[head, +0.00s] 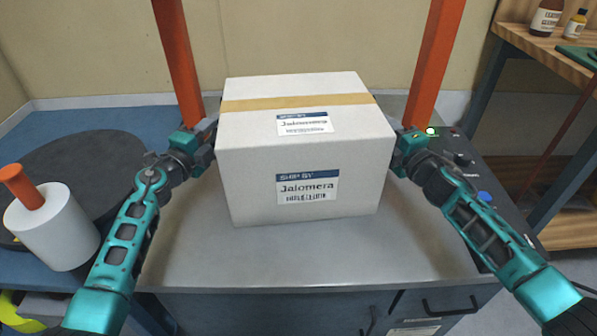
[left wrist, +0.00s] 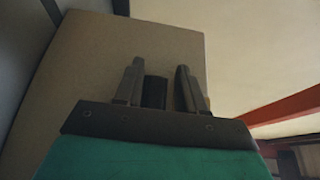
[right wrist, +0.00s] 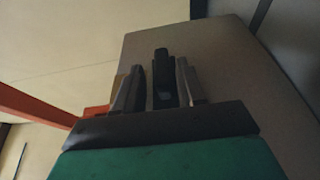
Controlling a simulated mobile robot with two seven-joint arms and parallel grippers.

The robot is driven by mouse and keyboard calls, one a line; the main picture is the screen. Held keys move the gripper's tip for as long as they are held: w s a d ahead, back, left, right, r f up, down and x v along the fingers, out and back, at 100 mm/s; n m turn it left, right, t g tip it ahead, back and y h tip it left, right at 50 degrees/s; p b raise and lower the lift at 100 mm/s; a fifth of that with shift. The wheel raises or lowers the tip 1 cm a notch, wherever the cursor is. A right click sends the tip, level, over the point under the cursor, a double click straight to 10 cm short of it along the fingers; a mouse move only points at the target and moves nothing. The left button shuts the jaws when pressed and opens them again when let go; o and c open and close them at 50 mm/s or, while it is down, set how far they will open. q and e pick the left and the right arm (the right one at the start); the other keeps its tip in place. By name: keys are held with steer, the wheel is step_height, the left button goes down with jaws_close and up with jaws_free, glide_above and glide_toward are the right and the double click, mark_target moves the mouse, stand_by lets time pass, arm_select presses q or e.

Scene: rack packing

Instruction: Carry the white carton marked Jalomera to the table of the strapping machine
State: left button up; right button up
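The white carton (head: 250,170) shows a tan tape strip on top and Jalomera labels (head: 307,187) on its top and front. It is over the grey table (head: 300,262) of the strapping machine, between two orange posts (head: 180,62). I cannot tell whether its underside touches the table. My left gripper (head: 208,147) is at the carton's left side and my right gripper (head: 402,147) at its right side. In the left wrist view the fingers (left wrist: 157,88) stand apart against the shaded carton side (left wrist: 80,70); the right wrist view shows the same (right wrist: 160,88). Fingertip contact is partly hidden.
A control panel (head: 470,175) with a green light and a blue button is right of the table. A white roll (head: 52,228) on an orange spindle and a dark round plate (head: 75,160) are at left. A wooden shelf (head: 548,45) with bottles is at back right. The table front is clear.

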arm_select(q)
steer(key=shift+o, duration=0.7)
arm_select(e)
steer(key=shift+o, duration=0.7)
steer(key=shift+a, duration=0.1)
arm_select(q)
steer(key=v, duration=1.2)
arm_select(e)
steer(key=v, duration=1.2)
arm_select(q)
steer(key=shift+f, duration=0.1)
